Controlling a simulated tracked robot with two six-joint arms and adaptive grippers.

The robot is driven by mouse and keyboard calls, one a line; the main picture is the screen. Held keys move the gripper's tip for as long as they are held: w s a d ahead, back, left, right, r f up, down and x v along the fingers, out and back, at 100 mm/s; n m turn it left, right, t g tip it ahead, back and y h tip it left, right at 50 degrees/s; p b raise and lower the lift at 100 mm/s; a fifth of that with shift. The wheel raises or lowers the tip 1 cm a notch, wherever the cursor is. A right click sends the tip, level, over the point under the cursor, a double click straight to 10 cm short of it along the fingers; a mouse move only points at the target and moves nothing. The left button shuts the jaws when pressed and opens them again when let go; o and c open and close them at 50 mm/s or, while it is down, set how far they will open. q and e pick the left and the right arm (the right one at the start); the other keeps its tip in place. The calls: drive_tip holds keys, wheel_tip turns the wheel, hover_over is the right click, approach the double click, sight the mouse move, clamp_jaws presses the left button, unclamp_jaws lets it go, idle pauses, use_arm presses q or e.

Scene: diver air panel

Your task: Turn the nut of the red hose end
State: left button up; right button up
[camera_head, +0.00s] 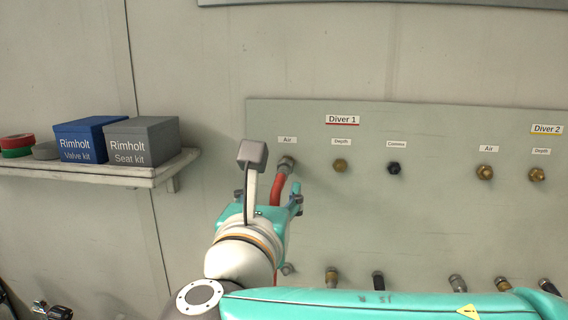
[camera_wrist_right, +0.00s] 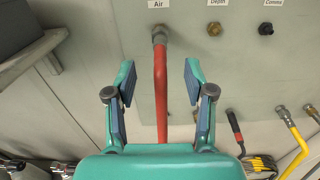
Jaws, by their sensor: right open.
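The red hose (camera_head: 276,187) hangs from the Air port under the Diver 1 label, and its metal end nut (camera_head: 286,163) sits at that port. In the right wrist view the nut (camera_wrist_right: 159,36) is at the top centre, and the red hose (camera_wrist_right: 161,100) runs straight down from it. My right gripper (camera_wrist_right: 160,68) is open, with one finger on each side of the hose, below the nut and apart from both. In the head view my right gripper (camera_head: 277,193) is partly hidden by its own wrist. My left gripper does not show.
The grey panel (camera_head: 440,220) carries brass Depth (camera_head: 340,166) and black Comms (camera_head: 394,168) fittings to the right. Several hose ends line its lower part. A shelf (camera_head: 100,177) at left holds a blue box (camera_head: 90,138) and a grey box (camera_head: 142,140).

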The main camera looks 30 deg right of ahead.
sight(284, 166)
drive_tip(key=p+x, duration=0.2)
drive_tip(key=x, duration=1)
clamp_jaws()
